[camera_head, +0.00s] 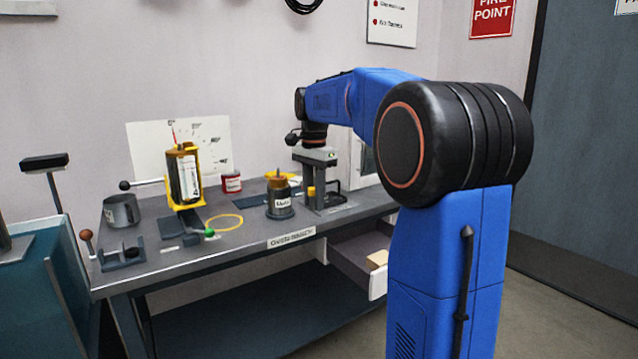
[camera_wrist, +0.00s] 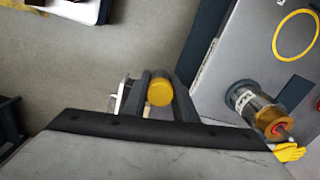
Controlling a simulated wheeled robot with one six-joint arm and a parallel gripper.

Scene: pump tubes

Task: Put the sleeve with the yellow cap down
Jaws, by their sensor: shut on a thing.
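My gripper (camera_head: 312,192) hangs from the arm, pointing down, near the front right part of the bench. It is shut on the sleeve with the yellow cap. In the head view a small yellow part of the sleeve (camera_head: 311,193) shows between the fingers. In the wrist view the round yellow cap (camera_wrist: 160,92) faces the camera between the two dark fingers, with grey floor around it. The sleeve's lower end is hidden by the cap, and I cannot tell its height above what lies below.
An open drawer (camera_head: 352,258) sticks out below, holding a tan block.

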